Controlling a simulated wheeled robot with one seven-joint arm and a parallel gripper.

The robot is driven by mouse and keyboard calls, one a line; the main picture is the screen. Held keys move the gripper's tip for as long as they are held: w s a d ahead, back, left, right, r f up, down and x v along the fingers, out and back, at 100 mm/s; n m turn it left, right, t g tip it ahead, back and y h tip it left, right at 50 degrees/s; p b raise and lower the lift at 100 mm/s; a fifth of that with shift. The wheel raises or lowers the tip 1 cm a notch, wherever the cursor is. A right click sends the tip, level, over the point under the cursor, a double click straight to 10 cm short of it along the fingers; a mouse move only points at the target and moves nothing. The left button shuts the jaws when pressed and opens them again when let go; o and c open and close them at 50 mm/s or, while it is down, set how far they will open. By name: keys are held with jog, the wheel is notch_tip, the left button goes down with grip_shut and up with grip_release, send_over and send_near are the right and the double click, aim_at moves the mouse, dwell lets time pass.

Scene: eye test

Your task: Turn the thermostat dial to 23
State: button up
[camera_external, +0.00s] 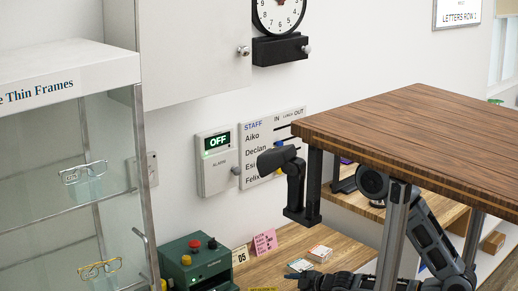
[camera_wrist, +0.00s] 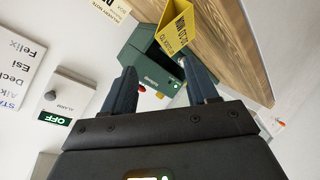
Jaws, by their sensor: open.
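I can make out no thermostat dial and no number 23 in either view. My gripper (camera_wrist: 162,88) shows in the wrist view with its two dark fingers apart and nothing held between them. Beyond the fingertips is a dark green box (camera_wrist: 140,50); whether they touch it I cannot tell. In the external view my gripper (camera_external: 292,281) is at the bottom edge, low and to the right of the green box (camera_external: 196,261), partly cut off by the frame.
A white alarm panel (camera_external: 215,180) reading OFF hangs beside the staff board (camera_external: 258,150). A clock (camera_external: 277,14) hangs above. A glass display case (camera_external: 60,215) stands left. A wooden table (camera_external: 420,130) overhangs my arm. A yellow sign (camera_wrist: 178,28) stands near the green box.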

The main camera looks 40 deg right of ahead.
jog(key=shift+o, duration=1.4)
jog(key=w+a+n, duration=0.3)
jog(key=w+a+f+n, duration=0.1)
jog(key=w+a+n, duration=0.1)
jog(key=a+n, duration=0.1)
jog(key=w+a+n+b, duration=0.1)
jog(key=w+a+n, duration=0.2)
jog(key=shift+w+a+f+t+h, duration=0.25)
jog(key=shift+w+f+t+h, duration=0.05)
jog(key=shift+t, duration=0.1)
jog(key=w+a+r+n+t+h+b, duration=0.1)
jog(key=w+a+r+n+t+h, duration=0.1)
jog(key=w+a+r+n, duration=0.35)
jog(key=n+t+p, duration=0.3)
jog(key=n+t, duration=0.4)
jog(key=n, duration=0.1)
send_near(151, 182)
notch_tip(151, 182, up, 2)
jog(key=x, duration=0.2)
jog(key=p+x, duration=0.1)
jog(key=x, duration=0.5)
jog(key=shift+a+f, duration=0.1)
jog(key=shift+a, duration=0.3)
jog(key=shift+c, duration=0.2)
jog(key=c, duration=1)
jog(key=shift+m, duration=0.25)
